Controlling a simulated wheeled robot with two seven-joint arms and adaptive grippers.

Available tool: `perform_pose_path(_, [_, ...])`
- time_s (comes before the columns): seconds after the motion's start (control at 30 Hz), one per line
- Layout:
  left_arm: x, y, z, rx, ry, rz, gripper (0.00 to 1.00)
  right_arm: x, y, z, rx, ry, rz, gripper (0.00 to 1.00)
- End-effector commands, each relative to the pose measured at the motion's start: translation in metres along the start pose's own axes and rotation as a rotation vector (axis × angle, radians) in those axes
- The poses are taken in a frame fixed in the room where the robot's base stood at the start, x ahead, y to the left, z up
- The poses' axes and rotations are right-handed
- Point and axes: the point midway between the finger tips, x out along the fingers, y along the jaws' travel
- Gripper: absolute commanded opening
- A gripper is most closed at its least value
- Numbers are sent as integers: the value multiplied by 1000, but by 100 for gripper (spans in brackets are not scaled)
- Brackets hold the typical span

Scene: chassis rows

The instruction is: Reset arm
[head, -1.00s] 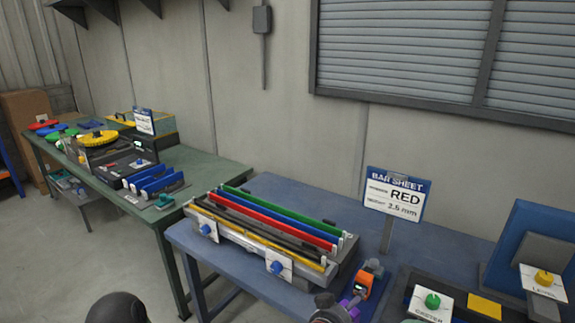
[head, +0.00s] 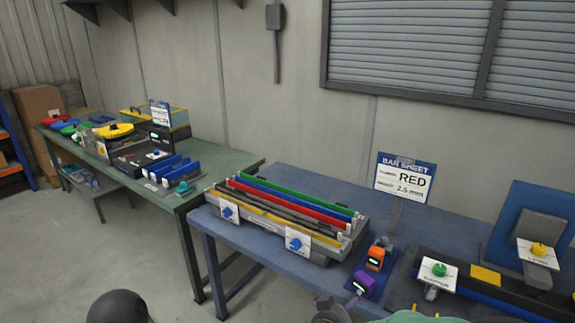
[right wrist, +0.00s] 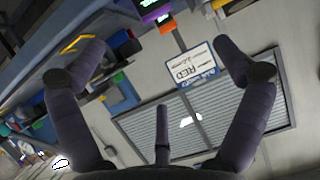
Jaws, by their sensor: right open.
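In the head view, dark rounded parts of my arms show at the bottom edge, but no gripper fingers can be made out there. My left gripper is not in view.
A blue bench (head: 290,178) carries a rack of coloured bars (head: 285,215), a sign reading RED 2.5 mm (head: 404,178), an orange and a purple device (head: 364,284) and a fixture with knobs (head: 485,278). A green bench (head: 215,165) stands left. Floor shows between and before them.

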Motion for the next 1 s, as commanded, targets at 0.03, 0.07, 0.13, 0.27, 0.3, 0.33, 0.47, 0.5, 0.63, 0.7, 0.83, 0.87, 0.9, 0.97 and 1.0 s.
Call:
perform_pose_path(0.03, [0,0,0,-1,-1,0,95,5,0,7,-8,-11,-10,99])
perform_pose_path(0.07, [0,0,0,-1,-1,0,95,8,-1,11,-12,-19,-21,99])
perform_pose_path(0.13, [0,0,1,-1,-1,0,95,16,-3,23,-21,-39,-45,99])
perform_pose_path(0.27, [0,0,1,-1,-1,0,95,30,-6,50,-41,-93,-97,99])
perform_pose_path(0.3, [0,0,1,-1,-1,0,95,34,-6,62,-49,-117,-115,99])
perform_pose_path(0.33, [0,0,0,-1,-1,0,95,37,-6,70,-52,-136,-131,99])
perform_pose_path(0.47, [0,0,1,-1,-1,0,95,51,-4,127,-78,-266,-208,99])
perform_pose_path(0.5, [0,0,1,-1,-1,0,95,53,-1,149,-85,-321,-235,99])
perform_pose_path(0.63, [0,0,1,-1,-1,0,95,47,12,225,-98,-527,-318,99])
perform_pose_path(0.7, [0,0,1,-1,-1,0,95,36,22,266,-100,-650,-356,99])
perform_pose_path(0.83, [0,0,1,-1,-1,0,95,4,43,332,-95,-878,-411,99])
perform_pose_path(0.87, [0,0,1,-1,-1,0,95,-6,48,345,-93,-928,-421,99])
perform_pose_path(0.9, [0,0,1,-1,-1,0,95,-17,54,360,-90,-986,-432,99])
perform_pose_path(0.97, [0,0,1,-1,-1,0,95,-32,62,377,-87,-1062,-447,99])
perform_pose_path(1.0, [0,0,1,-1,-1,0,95,-42,67,386,-86,-1105,-455,99])
